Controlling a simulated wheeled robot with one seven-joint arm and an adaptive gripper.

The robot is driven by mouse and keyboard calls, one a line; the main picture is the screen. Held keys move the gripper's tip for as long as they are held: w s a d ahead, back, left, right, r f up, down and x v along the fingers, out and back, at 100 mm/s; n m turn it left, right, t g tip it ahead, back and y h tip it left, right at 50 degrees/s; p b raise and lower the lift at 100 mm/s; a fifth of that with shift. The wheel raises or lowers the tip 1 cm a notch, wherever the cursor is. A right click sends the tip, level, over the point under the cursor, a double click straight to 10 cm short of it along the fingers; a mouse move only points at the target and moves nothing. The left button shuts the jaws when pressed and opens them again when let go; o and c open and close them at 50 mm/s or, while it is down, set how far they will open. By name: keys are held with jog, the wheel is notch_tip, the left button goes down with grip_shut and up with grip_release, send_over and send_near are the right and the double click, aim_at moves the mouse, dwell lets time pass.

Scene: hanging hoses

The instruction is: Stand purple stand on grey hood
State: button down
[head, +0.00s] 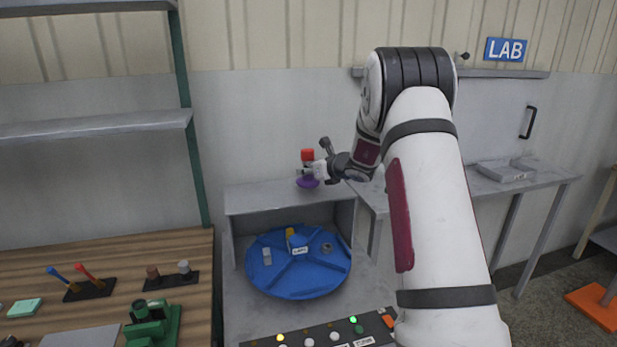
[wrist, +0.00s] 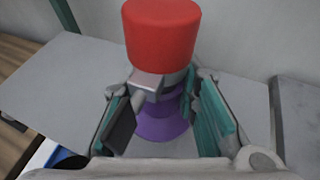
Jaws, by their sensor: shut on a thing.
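The purple stand (head: 307,182) has a flared purple base, which also shows in the wrist view (wrist: 160,125). A red cylinder (head: 307,155) tops it, large in the wrist view (wrist: 161,35), with a grey part between red and purple. It looks upright. My gripper (head: 311,172) is shut on the purple stand, with a finger on each side in the wrist view (wrist: 158,97). The grey hood (head: 280,197) is a flat-topped box with an open front; its top lies below the stand in the wrist view (wrist: 65,85). I cannot tell whether the base touches it.
A blue divided turntable (head: 298,285) with small items sits under the hood. A panel with lit buttons (head: 320,335) is in front. A wooden bench (head: 190,260) with tools is at left, a grey side table (head: 540,178) at right. The hood top is otherwise clear.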

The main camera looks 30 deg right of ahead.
jog(key=shift+f, duration=1.1)
jog(key=shift+f, duration=0.15)
jog(key=c, duration=1.2)
grip_release()
jog(key=shift+c, duration=0.2)
